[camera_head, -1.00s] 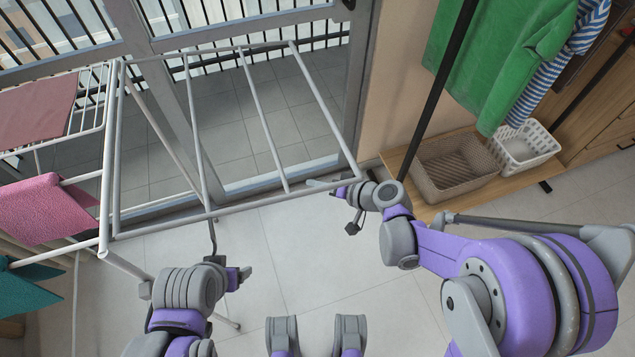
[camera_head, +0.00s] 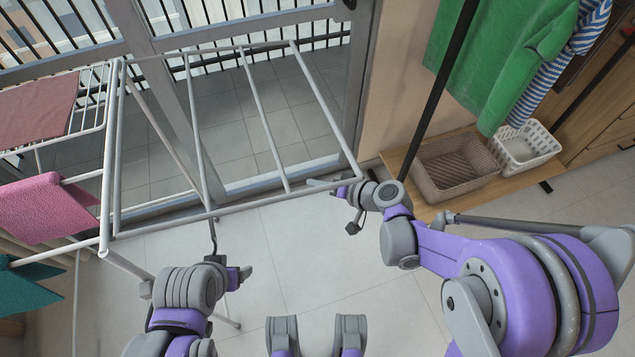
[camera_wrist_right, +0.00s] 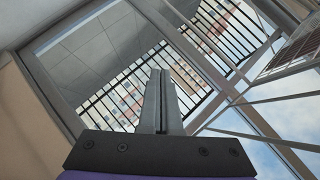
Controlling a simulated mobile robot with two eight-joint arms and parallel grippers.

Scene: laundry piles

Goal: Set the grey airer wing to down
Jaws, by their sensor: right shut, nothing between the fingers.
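The grey airer wing (camera_head: 264,118) is a frame of thin bars in the head view, spread out roughly level to the right of the airer body. Its bars also show in the right wrist view (camera_wrist_right: 270,98). My right gripper (camera_head: 318,184) is shut and empty at the near right corner of the wing; contact with the bar cannot be told. Its closed fingers point up the picture in the right wrist view (camera_wrist_right: 161,100). My left gripper (camera_head: 243,274) is below the wing's near bar, apart from it; its jaws are too small to judge.
A maroon cloth (camera_head: 38,110), a pink towel (camera_head: 44,208) and a teal cloth (camera_head: 28,290) hang at the left. A glass door (camera_head: 235,20) stands behind. A wicker basket (camera_head: 452,170) and white basket (camera_head: 525,148) sit on a wooden bench at the right, below a green garment (camera_head: 500,60).

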